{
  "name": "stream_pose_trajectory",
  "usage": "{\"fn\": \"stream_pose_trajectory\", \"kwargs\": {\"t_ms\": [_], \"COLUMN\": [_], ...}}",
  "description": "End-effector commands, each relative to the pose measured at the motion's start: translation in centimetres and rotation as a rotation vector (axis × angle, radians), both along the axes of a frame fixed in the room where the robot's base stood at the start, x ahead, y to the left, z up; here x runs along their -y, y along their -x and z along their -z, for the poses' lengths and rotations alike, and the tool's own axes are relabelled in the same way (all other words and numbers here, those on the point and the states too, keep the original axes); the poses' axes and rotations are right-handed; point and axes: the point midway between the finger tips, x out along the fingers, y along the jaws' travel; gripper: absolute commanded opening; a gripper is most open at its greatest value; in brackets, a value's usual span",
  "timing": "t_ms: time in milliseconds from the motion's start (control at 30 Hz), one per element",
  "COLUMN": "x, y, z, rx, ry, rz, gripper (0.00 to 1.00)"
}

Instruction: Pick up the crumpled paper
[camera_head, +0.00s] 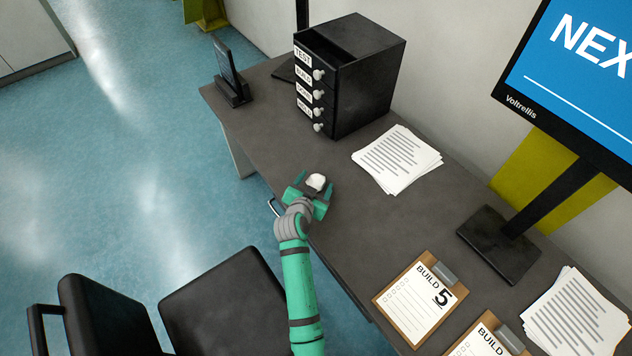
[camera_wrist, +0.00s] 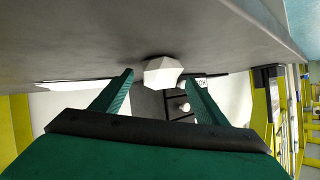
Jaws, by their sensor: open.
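The crumpled paper (camera_head: 316,181) is a small white faceted ball on the dark grey desk, near its left edge in the head view. In the wrist view the crumpled paper (camera_wrist: 163,72) sits at the centre, just beyond and between the fingertips. My gripper (camera_head: 311,190) is open, low over the desk, with its fingers on either side of the paper in the head view. In the wrist view my gripper (camera_wrist: 160,76) has its two green fingers apart with nothing held. Whether a finger touches the paper cannot be told.
A black drawer unit (camera_head: 365,85) stands behind the paper. A paper stack (camera_head: 398,158) lies to the right. A clipboard (camera_head: 420,302) and a monitor stand (camera_head: 500,245) are nearer the front right. A black chair (camera_head: 228,308) is beside the desk (camera_head: 375,225). A tablet on a dock (camera_head: 232,75) stands at the far corner.

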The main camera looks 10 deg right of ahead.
Motion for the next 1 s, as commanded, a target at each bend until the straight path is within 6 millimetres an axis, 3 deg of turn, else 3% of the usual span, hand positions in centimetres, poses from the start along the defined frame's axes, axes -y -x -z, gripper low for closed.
{"fn": "stream_pose_trajectory", "kwargs": {"t_ms": [100, 300, 767, 1000], "x": [0.0, 0.0, 0.0, 0.0], "y": [0.0, 0.0, 0.0, -0.1], "z": [0.0, 0.0, -0.3, -2.5], "rx": [0.000, 0.000, 0.001, 0.005], "ry": [0.000, 0.000, 0.000, 0.001], "rz": [0.000, 0.000, -0.001, 0.001], "gripper": [0.67, 0.24, 0.23, 0.23]}}
